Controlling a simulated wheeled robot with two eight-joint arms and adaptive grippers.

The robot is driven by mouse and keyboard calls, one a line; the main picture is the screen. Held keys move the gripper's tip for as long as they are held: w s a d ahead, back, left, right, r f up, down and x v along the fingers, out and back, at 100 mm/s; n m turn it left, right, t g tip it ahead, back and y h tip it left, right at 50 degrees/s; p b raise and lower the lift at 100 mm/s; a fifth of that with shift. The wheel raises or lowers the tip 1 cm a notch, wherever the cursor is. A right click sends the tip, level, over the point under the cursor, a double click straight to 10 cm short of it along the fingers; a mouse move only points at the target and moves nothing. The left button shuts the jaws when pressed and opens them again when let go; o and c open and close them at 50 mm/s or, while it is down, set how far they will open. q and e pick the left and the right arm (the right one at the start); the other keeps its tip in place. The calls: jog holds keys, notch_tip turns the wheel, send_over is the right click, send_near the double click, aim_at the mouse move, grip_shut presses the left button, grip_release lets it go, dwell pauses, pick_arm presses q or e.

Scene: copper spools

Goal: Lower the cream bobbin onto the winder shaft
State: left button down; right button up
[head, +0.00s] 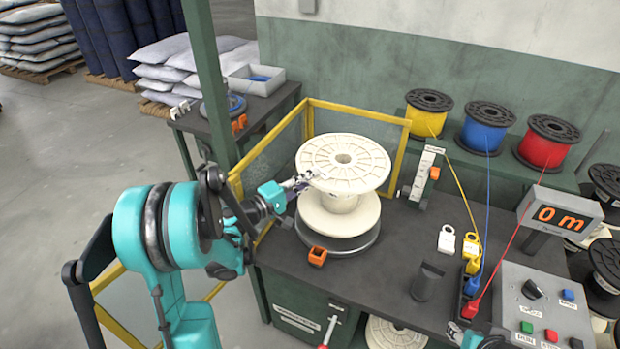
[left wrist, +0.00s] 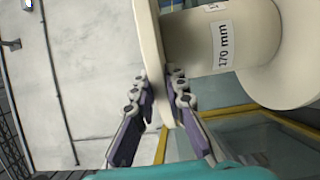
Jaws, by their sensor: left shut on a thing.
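The cream bobbin (head: 365,168) is upright above a grey round plate (head: 345,247) on the dark winder bench. My left gripper (head: 300,183) is shut on the left rim of its upper flange. In the left wrist view the fingers (left wrist: 162,92) lie on both sides of the flange, and the bobbin's core carries a 170 mm label (left wrist: 223,45). The winder shaft is hidden by the bobbin. I cannot tell whether the lower flange touches the plate. A small part of my right arm (head: 472,340) shows at the bottom edge; its jaw state is unclear.
A yellow-framed clear guard (head: 308,135) stands behind and left of the bobbin. An orange block (head: 317,256) is close in front of the plate. Yellow, blue and red wire spools (head: 488,125) stand at the back right. A control box (head: 545,305) and 0 m display (head: 560,217) are at right.

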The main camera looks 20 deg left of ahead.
pick_arm(q)
jog(key=shift+f+b, duration=2)
jog(key=shift+f, duration=0.4)
jog(key=shift+s+f, duration=0.1)
jog(key=shift+f, duration=0.3)
jog(key=c, duration=1.5)
grip_release()
jog(key=shift+o, duration=0.2)
jog(key=shift+s, duration=0.15)
jog(key=v, duration=0.7)
jog(key=shift+s+a, duration=0.25)
jog(key=shift+s, duration=0.05)
